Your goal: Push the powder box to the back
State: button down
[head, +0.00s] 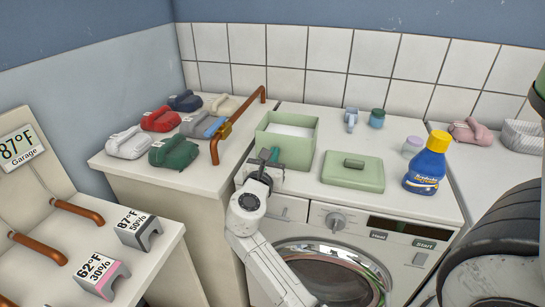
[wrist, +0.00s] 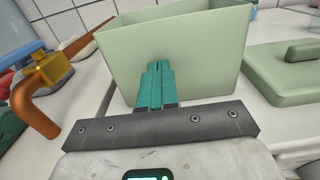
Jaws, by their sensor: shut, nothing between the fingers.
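The powder box is a pale green open bin (head: 300,146) with white powder (head: 291,130) inside. It stands on top of the washing machine near the back left. In the wrist view the box (wrist: 195,50) fills the upper middle. My gripper (head: 270,155) is at its front face, left of the face's middle. The teal fingers (wrist: 154,70) are shut together and empty, pointing at the box wall. The tips look at or very close to the wall; I cannot tell whether they touch.
The green lid (head: 352,172) lies right of the box, with a blue detergent bottle (head: 427,168) beyond it. A copper pipe with a brass valve (head: 225,130) stands to the left. Small cups (head: 377,118) stand near the tiled wall. Some clear top lies behind the box.

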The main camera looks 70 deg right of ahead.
jog(key=p, duration=0.1)
send_near(287, 128)
jog(key=d, duration=0.5)
jog(key=shift+w, duration=0.15)
jog(key=shift+a, duration=0.1)
